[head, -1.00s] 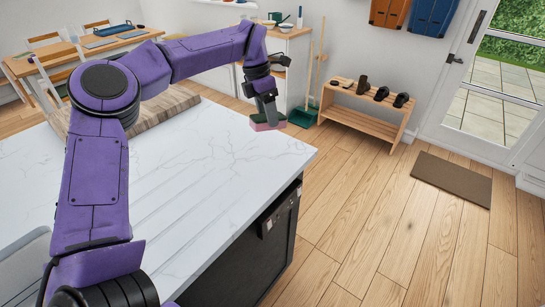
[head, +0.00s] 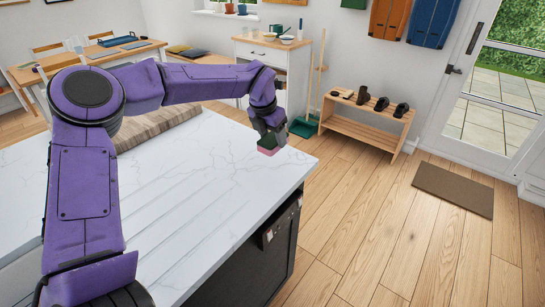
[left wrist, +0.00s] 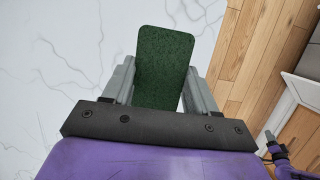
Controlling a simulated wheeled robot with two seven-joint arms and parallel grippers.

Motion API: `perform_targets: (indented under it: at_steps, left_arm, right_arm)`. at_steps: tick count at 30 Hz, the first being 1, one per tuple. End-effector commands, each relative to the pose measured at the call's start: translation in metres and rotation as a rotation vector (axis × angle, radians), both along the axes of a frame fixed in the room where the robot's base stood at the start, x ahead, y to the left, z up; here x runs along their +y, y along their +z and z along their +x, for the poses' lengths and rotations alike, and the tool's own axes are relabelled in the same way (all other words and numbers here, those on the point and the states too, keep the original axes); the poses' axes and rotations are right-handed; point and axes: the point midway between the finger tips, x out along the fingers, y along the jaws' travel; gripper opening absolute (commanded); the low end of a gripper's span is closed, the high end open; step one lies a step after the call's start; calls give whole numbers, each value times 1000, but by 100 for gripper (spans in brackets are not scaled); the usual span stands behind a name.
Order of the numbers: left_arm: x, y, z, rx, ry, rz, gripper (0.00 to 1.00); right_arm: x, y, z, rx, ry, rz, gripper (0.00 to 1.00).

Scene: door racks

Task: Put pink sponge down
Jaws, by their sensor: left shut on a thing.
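The pink sponge (head: 266,151) has a dark green top layer and shows near the far right corner of the white marble counter (head: 215,180) in the head view. My left gripper (head: 268,137) is shut on it, with the fingers pointing down. In the left wrist view the green face of the sponge (left wrist: 162,65) sits between the two grey fingers (left wrist: 155,90), with the counter behind it and the counter's edge close on the right. I cannot tell whether the sponge's underside touches the counter.
A wooden board (head: 160,128) lies at the counter's far left side. The counter's middle is clear. Beyond the edge is wooden floor, with a shoe rack (head: 365,128), a green dustpan (head: 302,127) and a brown doormat (head: 453,184).

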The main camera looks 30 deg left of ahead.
Motion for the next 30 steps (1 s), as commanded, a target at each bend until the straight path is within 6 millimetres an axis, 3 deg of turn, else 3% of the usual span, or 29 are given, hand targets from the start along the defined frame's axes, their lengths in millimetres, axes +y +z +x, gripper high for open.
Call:
perform_targets:
  at_steps: [3, 12, 20, 21, 23, 30]
  left_arm:
    - [0, -26, -1, 3, -1, 1, 30]
    - [1, -72, 0, 3, 0, 1, 30]
    - [1, -82, 0, 2, 0, 1, 25]
    - [1, -83, -1, 3, 0, 1, 67]
    - [1, -83, -1, 3, 0, 1, 86]
    - [1, -81, 0, 1, 0, 1, 86]
  right_arm:
    - [0, 6, 0, 0, 0, 0, 43]
    - [0, 17, 0, 0, 0, 0, 43]
    - [0, 16, 0, 0, 0, 0, 43]
    - [0, 16, 0, 0, 0, 0, 43]
    - [0, 16, 0, 0, 0, 0, 43]
    - [0, 16, 0, 0, 0, 0, 43]
